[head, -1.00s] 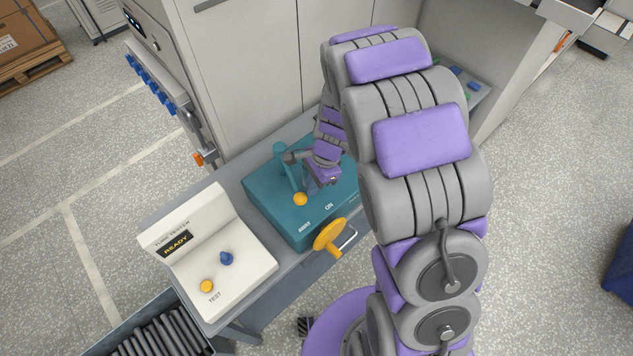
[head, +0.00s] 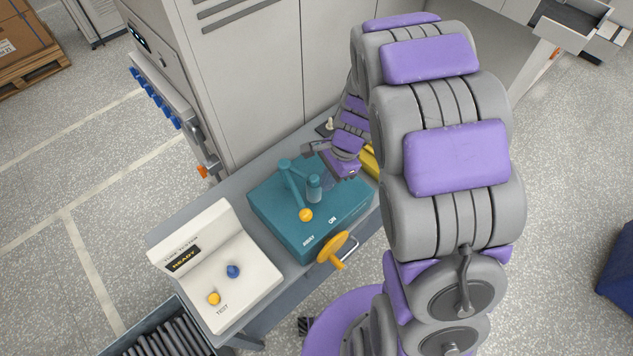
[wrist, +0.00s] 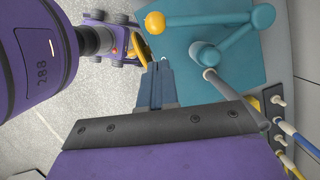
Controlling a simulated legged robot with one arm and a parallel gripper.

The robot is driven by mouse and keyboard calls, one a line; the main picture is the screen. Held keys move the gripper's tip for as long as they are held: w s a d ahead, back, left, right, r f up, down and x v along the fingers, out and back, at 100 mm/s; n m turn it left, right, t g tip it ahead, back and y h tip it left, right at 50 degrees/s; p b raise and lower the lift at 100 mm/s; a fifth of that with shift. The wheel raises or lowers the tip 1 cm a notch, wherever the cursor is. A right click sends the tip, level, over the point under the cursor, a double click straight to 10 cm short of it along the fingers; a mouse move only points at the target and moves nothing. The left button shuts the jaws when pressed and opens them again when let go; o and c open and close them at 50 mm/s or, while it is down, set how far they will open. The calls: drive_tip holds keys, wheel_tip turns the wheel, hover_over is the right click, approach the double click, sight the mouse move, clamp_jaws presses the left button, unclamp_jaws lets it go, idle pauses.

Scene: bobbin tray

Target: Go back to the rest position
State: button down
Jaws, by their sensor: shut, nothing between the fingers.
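My gripper (head: 328,183) is up at the right of the teal winder box (head: 276,219). In the wrist view its grey fingers (wrist: 161,68) are together and empty, pointing toward the teal box. A teal lever (head: 290,185) with a yellow ball knob (head: 306,215) stands on the box, beside a short upright teal post (head: 314,190). In the wrist view the yellow knob (wrist: 155,22) is ahead of the fingers and apart from them. My arm is bent over the bench, its upper links large at the right of the head view.
A white tester (head: 232,300) reading READY, with blue and yellow knobs, stands at the bench's left end. A yellow handwheel (head: 332,248) juts from the box front. A tall grey cabinet (head: 255,70) stands behind. A crate of dark rods (head: 160,335) is at lower left.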

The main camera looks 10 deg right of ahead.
drive_tip(key=s+d+r+n+h+b, duration=0.1)
drive_tip(key=s+d+n+b, duration=0.2)
drive_tip(key=s, duration=0.9)
drive_tip(key=s+d+r+n+h+b, duration=0.1)
drive_tip(key=s+d+n+h+b, duration=0.1)
drive_tip(key=s+n+b, duration=0.8)
drive_tip(key=shift+s+d+r+n+g+b, duration=0.15)
drive_tip(key=shift+s+d+n+g+b, duration=0.25)
drive_tip(key=shift+s, duration=1.4)
drive_tip(key=shift+d, duration=0.35)
